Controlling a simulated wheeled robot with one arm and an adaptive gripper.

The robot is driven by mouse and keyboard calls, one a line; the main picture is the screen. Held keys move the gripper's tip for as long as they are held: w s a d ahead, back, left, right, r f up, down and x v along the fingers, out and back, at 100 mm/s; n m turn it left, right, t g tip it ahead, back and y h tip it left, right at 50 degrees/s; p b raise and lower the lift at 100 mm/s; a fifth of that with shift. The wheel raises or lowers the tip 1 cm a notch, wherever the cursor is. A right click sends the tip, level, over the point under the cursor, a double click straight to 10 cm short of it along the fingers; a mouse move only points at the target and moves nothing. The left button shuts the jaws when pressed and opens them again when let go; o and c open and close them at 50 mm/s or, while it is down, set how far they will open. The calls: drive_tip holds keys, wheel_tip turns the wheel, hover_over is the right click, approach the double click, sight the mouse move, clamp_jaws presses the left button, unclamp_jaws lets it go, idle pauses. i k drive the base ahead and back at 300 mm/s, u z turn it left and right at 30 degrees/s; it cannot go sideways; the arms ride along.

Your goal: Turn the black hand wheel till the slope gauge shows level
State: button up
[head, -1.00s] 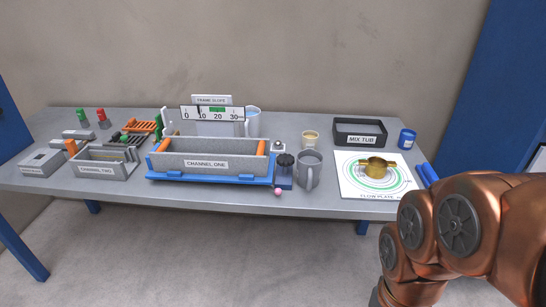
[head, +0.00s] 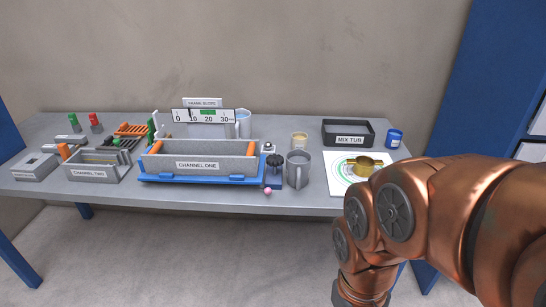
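The black hand wheel (head: 275,160) is a small ribbed knob on a blue block at the right end of the blue frame (head: 200,179) under the channel one trough (head: 197,166). The slope gauge (head: 203,116) stands behind the trough, a white scale marked 0 to 30 with a green band near 20. Its dark pointer appears to stand between 0 and 10, left of the green band. My copper arm fills the lower right. My gripper is out of view, so its state is hidden.
A grey mug (head: 298,170) stands close to the right of the wheel. A pink ball (head: 268,191) is just in front of it. A flow plate (head: 340,182) with a brass pan (head: 364,167), a mix tub (head: 348,132) and a blue can (head: 394,139) lie farther right.

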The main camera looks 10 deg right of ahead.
sight(274, 160)
drive_tip(key=z, duration=0.05)
drive_tip(key=k, duration=0.6)
drive_tip(key=u, duration=0.8)
drive_tip(key=i, duration=1.35)
drive_tip(key=z, duration=0.5)
